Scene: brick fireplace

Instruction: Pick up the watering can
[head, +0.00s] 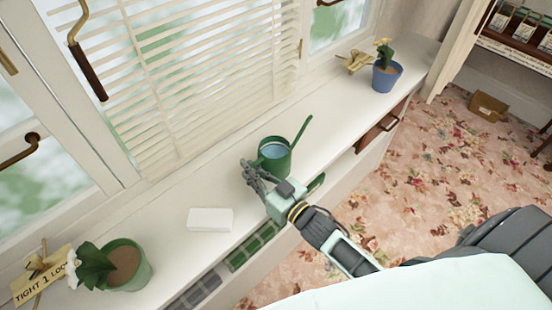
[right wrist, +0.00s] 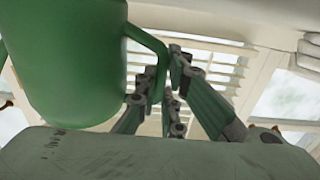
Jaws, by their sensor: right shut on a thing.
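The green watering can (head: 286,162) stands upright on the white window ledge (head: 340,110) in the head view, its spout pointing up and to the right. My right gripper (head: 252,172) is at the can's near left side, with its fingers shut on the can's handle. In the right wrist view the can's green body (right wrist: 70,60) fills the upper left, and the handle (right wrist: 150,42) runs between the fingers (right wrist: 165,85). Whether the can touches the ledge is hard to tell. My left gripper is not in view.
A white block (head: 210,219) lies on the ledge left of the can. A green pot (head: 128,268) with a white flower stands at the lower left, and a blue pot (head: 386,77) at the far right. Window blinds (head: 190,70) rise behind. Open shelf spaces lie below the ledge.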

